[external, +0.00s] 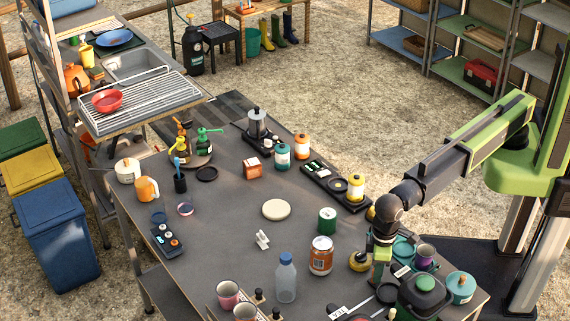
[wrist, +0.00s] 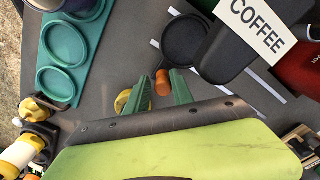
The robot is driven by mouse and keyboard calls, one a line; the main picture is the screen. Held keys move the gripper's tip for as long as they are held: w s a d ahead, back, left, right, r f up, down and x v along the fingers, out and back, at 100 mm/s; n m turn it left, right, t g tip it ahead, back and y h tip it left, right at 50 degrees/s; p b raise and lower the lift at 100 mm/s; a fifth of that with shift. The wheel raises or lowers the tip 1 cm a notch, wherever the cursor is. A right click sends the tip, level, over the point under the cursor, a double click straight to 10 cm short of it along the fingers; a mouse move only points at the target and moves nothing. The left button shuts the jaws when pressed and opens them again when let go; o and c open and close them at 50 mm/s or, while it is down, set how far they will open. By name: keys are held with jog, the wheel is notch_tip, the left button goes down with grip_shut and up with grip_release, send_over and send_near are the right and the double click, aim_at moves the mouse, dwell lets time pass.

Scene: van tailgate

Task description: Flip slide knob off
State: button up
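No part is clearly recognisable as the slide knob. A small dark control panel (external: 167,241) with several coloured knobs lies at the left front of the table in the external view, and one of these may be it; they are too small to tell. My gripper (external: 379,276) is pointed down over the right front part of the table, far from that panel. In the wrist view my gripper (wrist: 160,92) shows two green fingers set apart. A small orange cylinder (wrist: 163,83) appears between them, with no clear contact. A yellow thing (wrist: 123,101) is just left of the left finger.
A dark round pan-like dish (wrist: 185,40), a COFFEE label (wrist: 256,28) and a teal tray with round recesses (wrist: 68,70) surround my gripper. A jar (external: 321,256) and a bottle (external: 286,279) stand left of it.

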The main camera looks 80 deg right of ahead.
jog(key=shift+o, duration=1.4)
jog(key=shift+r, duration=0.1)
notch_tip(320, 180, up, 17)
jog(key=p, duration=1.7)
jog(key=shift+r, duration=0.15)
